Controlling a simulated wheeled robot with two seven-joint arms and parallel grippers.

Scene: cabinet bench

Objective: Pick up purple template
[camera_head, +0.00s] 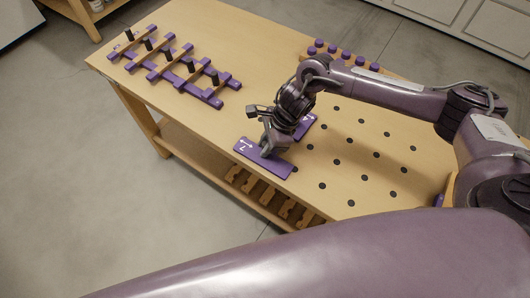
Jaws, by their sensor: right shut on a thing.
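The purple template (255,158) is a flat purple plate with white markings, at the near edge of the wooden bench in the head view. My right gripper (268,150) reaches down over it and is shut on it. The fingers hide part of the plate, and I cannot tell whether it is lifted off the bench. Another purple piece with a white mark (305,125) shows just behind the gripper; whether it joins the same template is hidden. My left gripper is not in view.
The wooden bench (220,118) has rows of dark holes (337,162) to the right. A purple-and-wood rack with black pegs (172,62) stands at the left end. Several purple knobs (346,55) line the back edge. Wooden pieces (262,192) sit on the shelf below.

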